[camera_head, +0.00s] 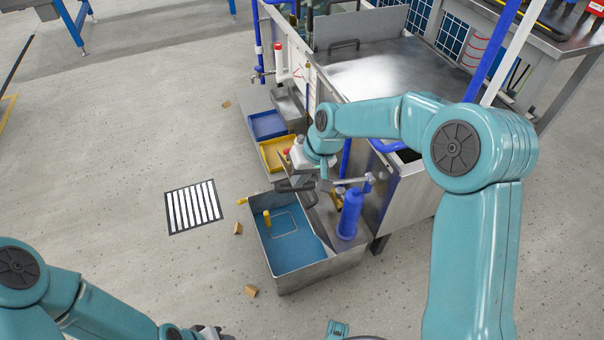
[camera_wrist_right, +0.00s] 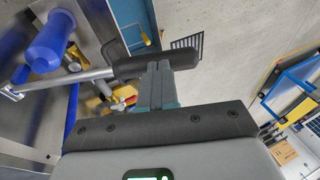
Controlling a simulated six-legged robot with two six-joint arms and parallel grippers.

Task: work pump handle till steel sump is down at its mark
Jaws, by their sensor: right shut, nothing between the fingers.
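The steel sump (camera_head: 318,270) stands on the floor with blue liquid (camera_head: 290,245) in it. A yellow piece (camera_head: 267,219) shows inside at its left side. The blue pump (camera_head: 350,215) stands upright at the sump's right end. Its steel handle bar (camera_head: 348,184) reaches left to a dark grip (camera_head: 295,186), which also shows in the right wrist view (camera_wrist_right: 132,67). My right gripper (camera_head: 309,181) is shut and empty, with its fingertips (camera_wrist_right: 156,72) right at the grip; contact is unclear. My left gripper (camera_head: 208,331) is partly cut off at the bottom edge, its fingers unclear.
A blue tray (camera_head: 266,124) and a yellow tray (camera_head: 273,152) stand beyond the sump along the steel bench (camera_head: 390,70). A striped floor grate (camera_head: 193,206) and small tan blocks (camera_head: 250,290) lie to the left. The floor farther left is open.

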